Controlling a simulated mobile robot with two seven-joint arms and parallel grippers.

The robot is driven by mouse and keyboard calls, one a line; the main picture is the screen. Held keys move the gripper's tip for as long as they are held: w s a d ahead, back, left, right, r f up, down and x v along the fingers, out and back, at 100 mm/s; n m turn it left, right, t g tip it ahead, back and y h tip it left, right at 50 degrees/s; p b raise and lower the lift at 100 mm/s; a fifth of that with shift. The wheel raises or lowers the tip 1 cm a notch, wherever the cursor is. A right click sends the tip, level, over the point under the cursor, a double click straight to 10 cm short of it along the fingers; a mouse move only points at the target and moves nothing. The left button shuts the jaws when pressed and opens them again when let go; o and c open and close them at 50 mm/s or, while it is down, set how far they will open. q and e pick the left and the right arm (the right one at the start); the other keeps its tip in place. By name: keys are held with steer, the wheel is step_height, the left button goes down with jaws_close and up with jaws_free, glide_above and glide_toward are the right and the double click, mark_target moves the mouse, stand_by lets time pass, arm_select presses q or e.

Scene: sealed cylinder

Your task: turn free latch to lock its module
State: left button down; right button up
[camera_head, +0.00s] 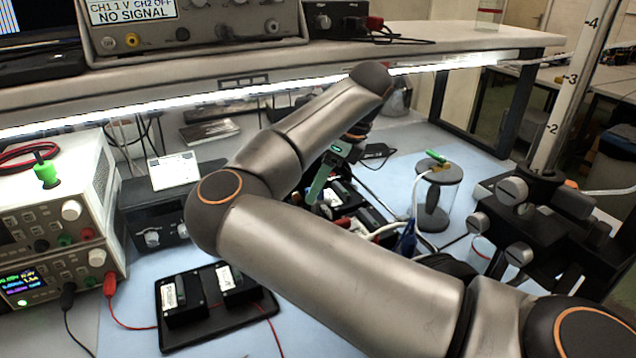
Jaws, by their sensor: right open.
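Two black modules with white labels (183,300) (238,284) sit on a black tray (212,329) at the front left. Another black module (341,192) with a white label shows past my right arm, on a second dark base that my arm partly covers. No latch can be made out clearly on any module. My right gripper (321,181) is open and points down above the second base, with a long green part at its end. I cannot tell whether it touches anything. My left gripper is not in view.
A clear cylinder (451,202) with a dark lid and green fitting stands right of the second base. A black stand with knobs (519,254) is at the right. Power supplies (62,228) stand at the left. A shelf (300,68) crosses behind. Red and black leads lie in front.

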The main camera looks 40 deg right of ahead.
jaws_close()
stand_by(0.3)
steer(key=shift+f+n+b, duration=0.1)
steer(key=shift+n+b, duration=0.3)
steer(key=shift+b, duration=0.35)
steer(key=shift+d+n+y+b, duration=0.1)
steer(key=shift+n+y+b, duration=0.3)
steer(key=shift+n+b, duration=0.25)
steer(key=n+g+y, duration=0.1)
steer(key=n, duration=0.2)
steer(key=shift+w+b, duration=0.1)
steer(key=shift+b, duration=0.25)
steer(key=shift+w+n+g, duration=0.1)
steer(key=shift+n+g, duration=0.6)
steer(key=shift+n, duration=0.85)
